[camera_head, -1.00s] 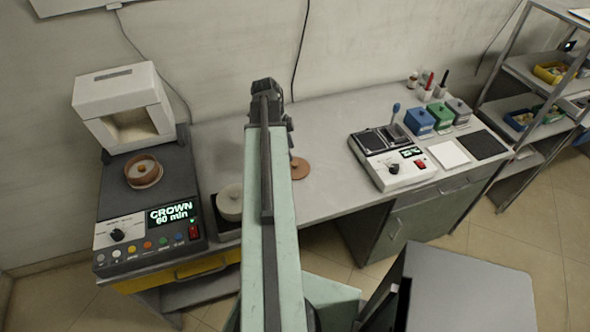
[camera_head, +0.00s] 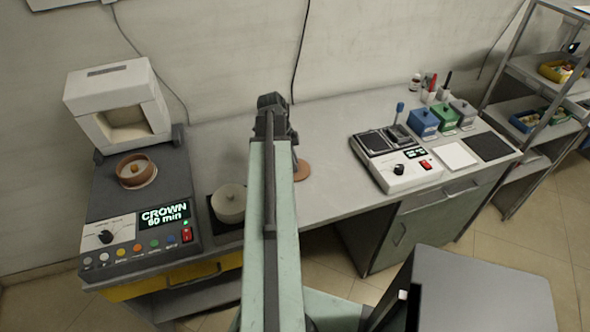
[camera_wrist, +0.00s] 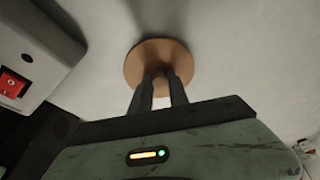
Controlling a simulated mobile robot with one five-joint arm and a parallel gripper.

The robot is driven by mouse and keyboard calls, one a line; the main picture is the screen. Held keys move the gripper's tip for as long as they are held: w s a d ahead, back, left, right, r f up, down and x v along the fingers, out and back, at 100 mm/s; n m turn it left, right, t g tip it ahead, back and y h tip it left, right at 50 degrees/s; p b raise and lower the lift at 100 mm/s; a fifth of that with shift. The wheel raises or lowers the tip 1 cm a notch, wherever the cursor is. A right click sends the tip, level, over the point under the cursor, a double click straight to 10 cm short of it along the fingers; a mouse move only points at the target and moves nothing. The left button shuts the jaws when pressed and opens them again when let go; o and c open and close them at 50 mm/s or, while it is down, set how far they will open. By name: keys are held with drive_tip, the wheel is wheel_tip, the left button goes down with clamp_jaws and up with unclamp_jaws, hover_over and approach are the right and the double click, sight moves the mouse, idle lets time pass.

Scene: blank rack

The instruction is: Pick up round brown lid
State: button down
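The round brown lid (camera_wrist: 139,63) lies flat on the pale bench, at the top middle of the wrist view. In the head view the lid (camera_head: 303,171) shows just right of my arm, which covers its left part. My gripper (camera_wrist: 159,80) reaches over the lid's near side, its two dark fingers apart with a gap between them. A brown knob-like part of the lid shows between the fingertips. I cannot tell whether the fingers touch it. In the head view the fingers are hidden behind my arm.
A furnace (camera_head: 190,199) with an open white hood stands left, a brown dish on it. A round pale pot (camera_head: 229,205) is beside it. Bare bench surrounds the lid.

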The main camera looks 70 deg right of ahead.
drive_tip(key=shift+r, duration=0.1)
wheel_tip(320, 180, up, 10)
drive_tip(key=p, duration=1)
drive_tip(key=shift+w, duration=0.1)
